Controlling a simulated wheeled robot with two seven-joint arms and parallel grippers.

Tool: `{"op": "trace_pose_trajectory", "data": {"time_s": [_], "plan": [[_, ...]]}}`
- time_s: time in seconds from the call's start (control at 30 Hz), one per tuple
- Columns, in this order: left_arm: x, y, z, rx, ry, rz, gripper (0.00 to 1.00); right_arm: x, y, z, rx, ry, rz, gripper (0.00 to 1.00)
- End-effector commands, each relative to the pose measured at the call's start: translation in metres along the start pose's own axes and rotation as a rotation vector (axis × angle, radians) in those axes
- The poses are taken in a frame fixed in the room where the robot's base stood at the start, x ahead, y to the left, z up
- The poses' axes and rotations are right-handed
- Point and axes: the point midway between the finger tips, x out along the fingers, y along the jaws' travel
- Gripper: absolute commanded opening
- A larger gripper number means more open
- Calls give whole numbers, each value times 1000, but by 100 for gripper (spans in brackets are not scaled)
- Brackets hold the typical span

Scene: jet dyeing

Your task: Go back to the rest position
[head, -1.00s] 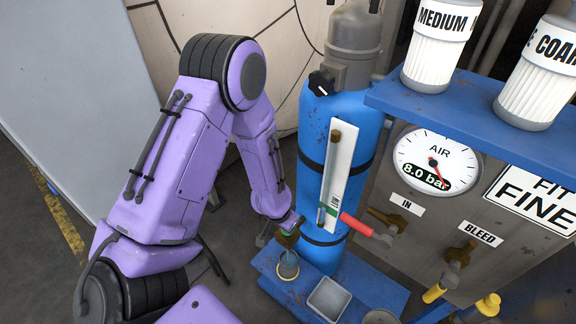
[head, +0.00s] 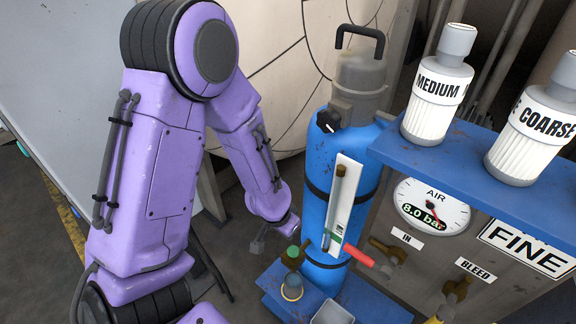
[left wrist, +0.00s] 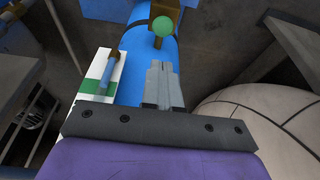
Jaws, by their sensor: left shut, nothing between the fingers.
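My left gripper (head: 260,240) hangs at the end of the purple arm, left of the blue cylinder (head: 333,175). In the left wrist view its fingers (left wrist: 160,85) are together with nothing between them. A green-topped valve (head: 293,253) stands just right of the gripper, apart from it, above a small cup (head: 291,288) on the blue shelf. The green knob also shows in the left wrist view (left wrist: 162,26), beyond the fingertips. My right gripper is in neither view.
A sight tube on a white plate (head: 341,205) and a red handle (head: 358,256) are on the cylinder's front. A blue ledge (head: 400,150) carries the MEDIUM (head: 435,95) and COARSE (head: 530,130) filters. The gauge (head: 431,205) reads 8.0 bar. Open floor lies left of the arm.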

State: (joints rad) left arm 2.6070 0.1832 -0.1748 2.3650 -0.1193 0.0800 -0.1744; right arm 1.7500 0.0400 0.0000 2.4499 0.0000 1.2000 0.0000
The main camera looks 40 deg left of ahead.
Motion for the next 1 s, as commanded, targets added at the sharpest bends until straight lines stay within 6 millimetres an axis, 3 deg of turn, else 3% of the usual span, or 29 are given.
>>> {"op": "trace_pose_trajectory", "data": {"time_s": [0.37, 0.53, 0.63, 0.77, 1.0], "plan": [[0, -2, -8, -41, 42, -7, 0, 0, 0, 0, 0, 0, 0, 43], [-3, -6, -43, -250, 268, -37, 0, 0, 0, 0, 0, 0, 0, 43], [11, -9, -37, -383, 356, -67, 0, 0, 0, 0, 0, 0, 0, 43], [43, -10, 9, -528, 393, -133, 0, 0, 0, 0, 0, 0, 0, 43], [89, 0, 154, -580, 210, -253, 0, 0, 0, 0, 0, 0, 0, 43]]}}
